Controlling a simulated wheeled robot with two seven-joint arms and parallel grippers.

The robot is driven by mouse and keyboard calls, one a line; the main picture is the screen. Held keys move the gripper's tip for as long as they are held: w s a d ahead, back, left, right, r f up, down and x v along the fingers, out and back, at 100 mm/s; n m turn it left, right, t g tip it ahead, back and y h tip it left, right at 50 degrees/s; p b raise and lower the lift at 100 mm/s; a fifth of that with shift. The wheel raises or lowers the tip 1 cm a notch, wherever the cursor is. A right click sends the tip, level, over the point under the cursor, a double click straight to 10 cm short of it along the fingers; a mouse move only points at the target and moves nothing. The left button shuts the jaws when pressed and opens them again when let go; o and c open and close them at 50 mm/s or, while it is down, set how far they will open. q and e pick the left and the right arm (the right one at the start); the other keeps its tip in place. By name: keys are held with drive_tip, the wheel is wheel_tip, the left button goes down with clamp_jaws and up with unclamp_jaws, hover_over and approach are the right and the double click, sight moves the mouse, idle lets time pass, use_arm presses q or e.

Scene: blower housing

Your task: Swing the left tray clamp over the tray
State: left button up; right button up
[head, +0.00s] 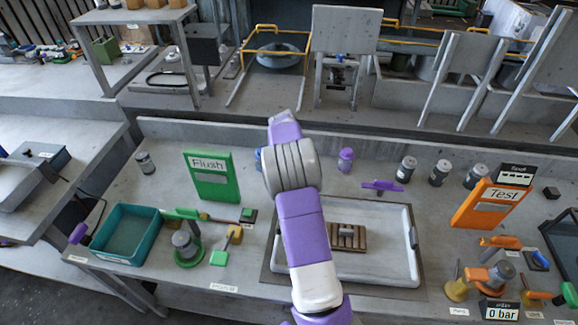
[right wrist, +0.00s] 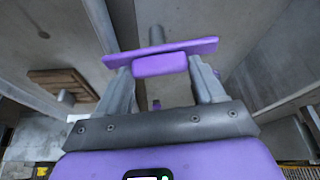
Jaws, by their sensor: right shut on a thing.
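My right gripper (right wrist: 160,72) is shut on a purple clamp piece (right wrist: 188,48), a flat bar with a block between the two grey fingers. A wooden slatted rack (right wrist: 58,85) lies to its left in the right wrist view. In the head view the grey tray (head: 388,267) sits centre right with the rack (head: 347,241) in it. Another purple clamp (head: 381,186) shows at the tray's back edge. Whether the held clamp lies over the tray is unclear. My left gripper is out of view.
Left of the tray are a teal bin (head: 128,235), a green Flush sign (head: 211,176) and a green-based fixture (head: 187,245). Right of it are an orange Test sign (head: 488,204) and orange valve parts (head: 490,275). Small jars (head: 406,169) stand behind.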

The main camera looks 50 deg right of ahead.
drive_tip(key=shift+m+g+y+p, duration=0.3)
drive_tip(key=shift+m+p, duration=0.45)
drive_tip(key=shift+m, duration=0.15)
drive_tip(key=o, duration=1.5)
drive_tip(key=shift+p+v, duration=1.1)
drive_tip(key=shift+v, duration=2.7)
